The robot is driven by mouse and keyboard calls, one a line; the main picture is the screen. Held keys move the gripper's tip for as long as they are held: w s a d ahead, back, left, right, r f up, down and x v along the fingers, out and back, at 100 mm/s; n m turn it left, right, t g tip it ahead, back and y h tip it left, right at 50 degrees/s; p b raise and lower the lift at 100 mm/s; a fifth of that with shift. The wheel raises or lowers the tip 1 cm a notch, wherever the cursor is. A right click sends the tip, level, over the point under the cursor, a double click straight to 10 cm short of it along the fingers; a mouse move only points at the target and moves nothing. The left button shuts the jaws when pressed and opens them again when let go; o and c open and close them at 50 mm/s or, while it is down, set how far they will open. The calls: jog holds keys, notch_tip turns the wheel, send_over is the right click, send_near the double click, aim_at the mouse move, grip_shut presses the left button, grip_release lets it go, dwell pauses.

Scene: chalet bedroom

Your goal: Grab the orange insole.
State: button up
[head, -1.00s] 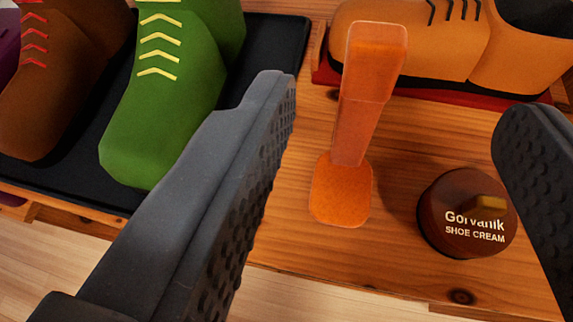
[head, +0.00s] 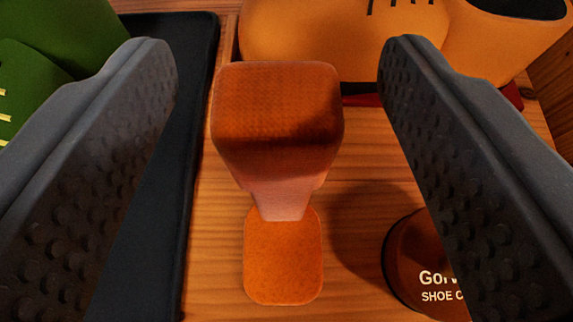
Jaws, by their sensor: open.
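The orange insole (head: 283,262) is on the wooden surface, in the middle of the head view. Its near end lies low, and its narrow middle rises to a wide far end (head: 278,100) that looks raised toward the camera. My gripper (head: 275,75) is open, with one dark studded finger on each side of the insole. There is a clear gap between the insole and each finger. Nothing is held.
A brown shoe cream tin (head: 410,262) stands at the lower right, partly hidden by the right finger. An orange shoe (head: 320,40) is behind the insole. A green shoe (head: 70,35) and a black tray (head: 185,130) are at the left.

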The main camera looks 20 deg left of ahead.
jog(key=x, duration=0.3)
jog(key=shift+w, duration=0.15)
grip_shut()
